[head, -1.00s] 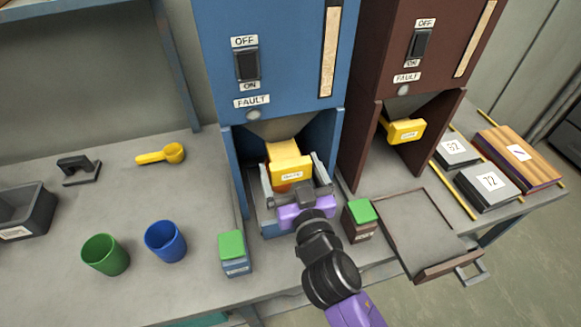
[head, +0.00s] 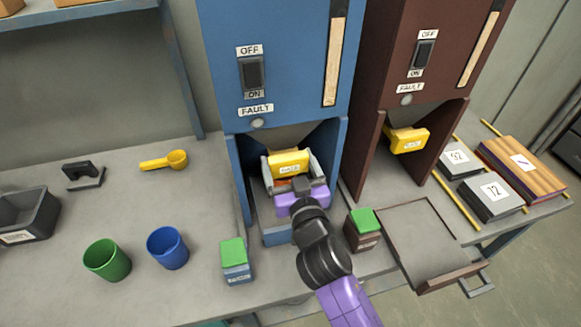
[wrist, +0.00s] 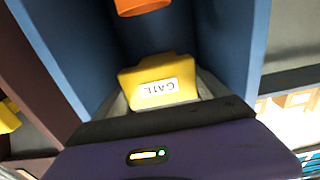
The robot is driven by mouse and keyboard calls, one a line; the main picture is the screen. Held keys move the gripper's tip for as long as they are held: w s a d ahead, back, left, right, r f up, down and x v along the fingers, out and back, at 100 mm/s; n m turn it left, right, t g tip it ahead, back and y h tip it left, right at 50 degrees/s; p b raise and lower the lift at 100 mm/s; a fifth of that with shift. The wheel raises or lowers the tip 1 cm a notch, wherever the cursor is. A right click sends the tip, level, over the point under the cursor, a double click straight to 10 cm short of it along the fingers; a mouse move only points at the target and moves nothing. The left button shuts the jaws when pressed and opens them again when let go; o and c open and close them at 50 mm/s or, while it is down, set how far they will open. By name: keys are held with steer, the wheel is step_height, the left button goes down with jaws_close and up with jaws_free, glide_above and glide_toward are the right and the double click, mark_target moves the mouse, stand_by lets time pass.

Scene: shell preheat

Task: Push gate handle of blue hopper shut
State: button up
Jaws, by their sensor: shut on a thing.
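The blue hopper (head: 282,65) stands at the middle of the bench. Its yellow gate handle (head: 288,163), with a white label, sits inside the bay between the blue side walls. My gripper (head: 291,176) is in the bay with a finger on each side of the handle, shut on it. In the wrist view the yellow gate handle (wrist: 160,84) shows close up with its GATE label upside down, just past the dark gripper edge. An orange part (wrist: 140,6) shows at the top there; I cannot tell what it is. The fingertips are partly hidden.
A brown hopper (head: 420,80) with its own yellow handle (head: 409,140) stands at right. Green-topped blocks (head: 234,252) (head: 363,222) flank the bay's front. Green (head: 107,260) and blue (head: 167,247) cups stand at left. A grey tray (head: 415,235) lies front right.

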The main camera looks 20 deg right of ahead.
mark_target(290, 167)
steer(key=shift+w, duration=0.1)
steer(key=o, duration=2)
steer(key=shift+w, duration=0.1)
steer(key=shift+c, duration=0.2)
steer(key=s+b, duration=0.2)
steer(key=s, duration=0.5)
steer(key=shift+s+a+f, duration=0.1)
steer(key=shift+s, duration=0.35)
